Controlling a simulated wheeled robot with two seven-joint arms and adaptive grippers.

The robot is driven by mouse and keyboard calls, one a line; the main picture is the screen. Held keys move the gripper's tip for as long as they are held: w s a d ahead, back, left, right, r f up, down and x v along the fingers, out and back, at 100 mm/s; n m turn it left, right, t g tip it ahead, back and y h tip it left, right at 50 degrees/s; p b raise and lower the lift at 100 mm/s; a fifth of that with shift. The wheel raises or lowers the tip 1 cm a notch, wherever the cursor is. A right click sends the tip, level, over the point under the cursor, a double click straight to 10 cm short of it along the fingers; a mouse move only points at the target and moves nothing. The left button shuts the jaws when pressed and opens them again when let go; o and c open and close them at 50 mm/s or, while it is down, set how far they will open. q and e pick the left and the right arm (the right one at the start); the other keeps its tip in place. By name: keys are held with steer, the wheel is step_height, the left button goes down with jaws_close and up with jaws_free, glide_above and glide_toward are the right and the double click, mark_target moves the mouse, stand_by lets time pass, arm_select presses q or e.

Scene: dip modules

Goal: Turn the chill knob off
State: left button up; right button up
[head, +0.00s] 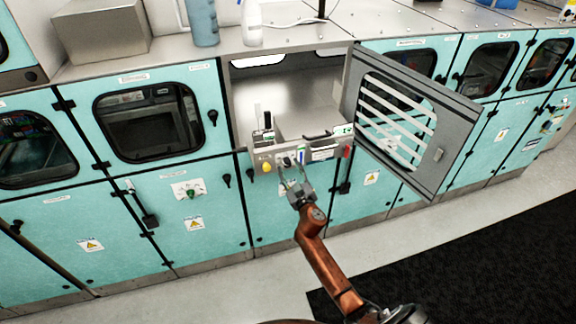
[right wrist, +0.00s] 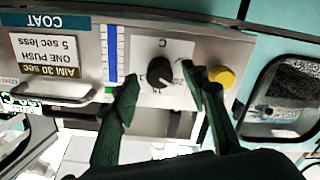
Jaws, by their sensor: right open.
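A round black knob (right wrist: 158,73) sits on a white dial plate marked "C" on the metal control panel (right wrist: 180,50); no chill label is readable. In the head view the knob (head: 287,161) is small on the front panel below the open compartment. My right gripper (head: 293,180) reaches up to this panel from below. In the right wrist view its two green fingers (right wrist: 160,78) are apart on either side of the knob, with visible gaps. Contact cannot be told. The knob's exact pointer setting is unclear. My left gripper is out of view.
A yellow button (right wrist: 222,77) sits close beside the right finger. A blue scale (right wrist: 112,45) and a "COAT" sign (right wrist: 58,21) are on the other side. The grey slatted door (head: 455,125) stands open right of my arm. A red part (head: 347,151) sits at the panel's right end.

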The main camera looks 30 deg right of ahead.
steer(key=shift+x, duration=1)
jaws_close()
